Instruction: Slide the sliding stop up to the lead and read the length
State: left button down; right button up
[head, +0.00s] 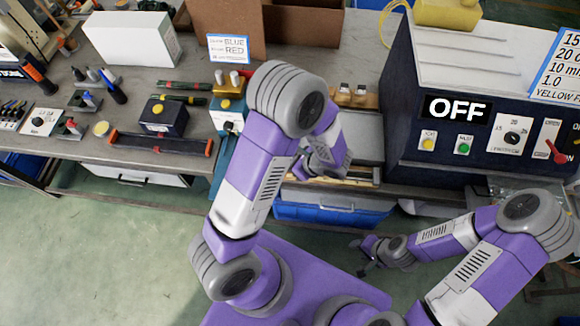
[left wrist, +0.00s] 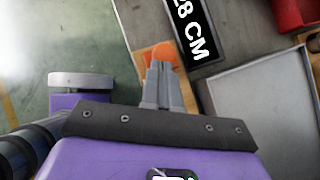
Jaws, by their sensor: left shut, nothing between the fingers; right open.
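The orange block, which looks like the sliding stop (left wrist: 164,53), sits on a wooden strip (left wrist: 143,57) in the left wrist view. My left gripper (left wrist: 160,68) is shut and empty, its fingertips right at the orange block; I cannot tell whether they touch. A black display (left wrist: 190,30) beside the strip shows "28 CM", its first part cut off. In the head view my left arm hides most of this spot, and the left gripper (head: 301,169) shows only partly. The lead cannot be made out. My right gripper (head: 358,258) is open and empty, low over the floor.
A grey tray (left wrist: 262,90) lies right of the strip, with a red bin (left wrist: 295,14) behind it. In the head view, a dark machine (head: 440,172) reading "OFF" stands at the right. A blue bin (head: 330,213) is under the bench edge.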

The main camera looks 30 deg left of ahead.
pick_arm(q)
jog(key=shift+a, duration=0.15)
jog(key=shift+d, duration=0.4)
jog(key=d, duration=0.3)
jog(key=shift+s+r+p, duration=0.15)
jog(key=shift+r+p, duration=0.15)
jog(key=shift+r, duration=0.05)
jog(key=p+v, duration=0.1)
jog(key=v, duration=0.9)
jog(key=shift+d+p, duration=0.2)
jog(key=shift+p, duration=0.2)
jog(key=shift+s, duration=0.1)
